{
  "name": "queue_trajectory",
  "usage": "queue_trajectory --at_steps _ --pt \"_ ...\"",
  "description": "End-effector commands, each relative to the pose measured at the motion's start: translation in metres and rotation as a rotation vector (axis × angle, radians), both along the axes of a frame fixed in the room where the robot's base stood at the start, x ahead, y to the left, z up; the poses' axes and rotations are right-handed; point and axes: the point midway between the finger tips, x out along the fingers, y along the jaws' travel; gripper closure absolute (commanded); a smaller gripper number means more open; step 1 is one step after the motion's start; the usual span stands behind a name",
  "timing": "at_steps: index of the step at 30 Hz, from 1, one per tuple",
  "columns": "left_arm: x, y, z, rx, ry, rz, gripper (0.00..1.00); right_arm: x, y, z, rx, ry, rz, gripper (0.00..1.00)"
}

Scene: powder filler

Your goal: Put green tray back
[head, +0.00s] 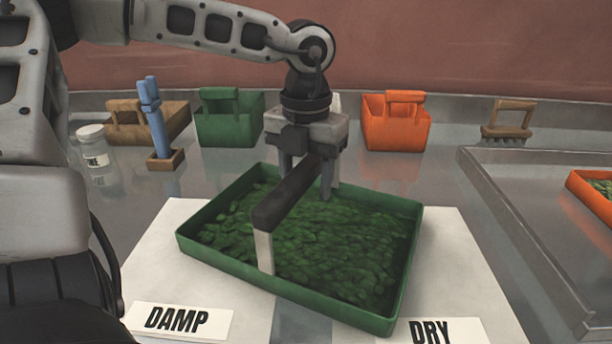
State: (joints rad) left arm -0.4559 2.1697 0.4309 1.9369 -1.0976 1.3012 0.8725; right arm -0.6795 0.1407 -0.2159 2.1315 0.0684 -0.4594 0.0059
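The green tray (365,312) is a shallow, rectangular box filled with dark green leaf-like pieces (340,240). It sits turned at an angle over the white board (455,245) in the middle of the head view; I cannot tell whether it touches the board. A dark handle bar (285,195) on pale posts spans the tray. My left gripper (307,178) points down over the far part of the tray, with its fingers on either side of the bar. Whether they press on it cannot be made out. My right gripper is not in view.
Labels DAMP (178,320) and DRY (430,331) lie in front. Behind stand a green caddy (228,130), an orange caddy (395,133), a wooden caddy (165,122), a blue-handled tool (155,120), a jar (96,150) and a brush (508,118). An orange tray (592,200) is at right.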

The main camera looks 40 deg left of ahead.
Motion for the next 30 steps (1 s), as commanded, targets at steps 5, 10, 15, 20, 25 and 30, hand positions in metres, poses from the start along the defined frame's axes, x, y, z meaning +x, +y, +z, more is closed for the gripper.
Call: queue_trajectory --at_steps 5,10,15,20,25,30 --pt "0.000 0.000 0.007 -0.001 -0.001 0.000 0.51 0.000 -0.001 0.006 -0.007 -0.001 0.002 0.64" --pt "0.001 0.000 0.036 0.000 -0.006 0.001 0.51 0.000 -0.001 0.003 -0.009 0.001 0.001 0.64" --pt "0.001 0.000 0.075 0.003 -0.005 0.001 0.51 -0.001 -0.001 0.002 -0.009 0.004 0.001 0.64" --pt "0.001 0.000 0.104 0.002 -0.003 0.000 0.51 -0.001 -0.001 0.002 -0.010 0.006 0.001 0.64" --pt "0.000 0.000 0.120 0.000 -0.001 -0.001 0.51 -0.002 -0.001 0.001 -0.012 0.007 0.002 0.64" --pt "0.000 0.000 0.124 -0.001 0.001 -0.002 0.51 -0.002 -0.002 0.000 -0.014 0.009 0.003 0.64"
